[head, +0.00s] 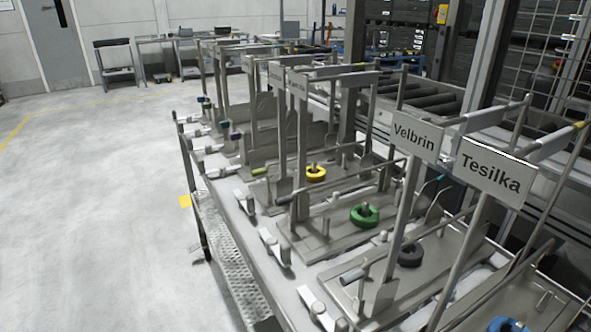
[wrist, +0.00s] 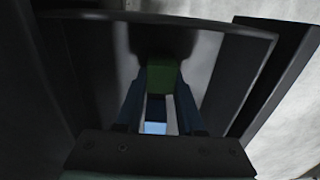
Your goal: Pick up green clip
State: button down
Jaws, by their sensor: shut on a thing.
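In the wrist view my gripper (wrist: 160,100) shows from behind, its two dark blue fingers close together. A small green block-like piece, which looks like the green clip (wrist: 163,76), sits between the fingertips, and they are shut on it. Its far side is in dark shadow. My gripper does not show in the head view. There a green ring (head: 364,215) lies around a short peg on a grey metal plate, apart from my gripper as far as I can tell.
A long row of metal fixtures with upright posts runs along the bench. A yellow ring (head: 315,173), a black ring (head: 410,255) and a blue ring (head: 507,325) sit on it. Signs read Velbrin (head: 414,137) and Tesilka (head: 491,173). The floor (head: 90,220) at left is clear.

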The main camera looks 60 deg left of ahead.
notch_tip(320, 180, up, 11)
jog(key=p, duration=0.4)
jog(key=s+a+b, duration=0.1)
jog(key=s+a, duration=0.1)
jog(key=a, duration=1.7)
jog(key=shift+s+a, duration=0.15)
jog(key=shift+a, duration=0.2)
jog(key=shift+r, duration=0.1)
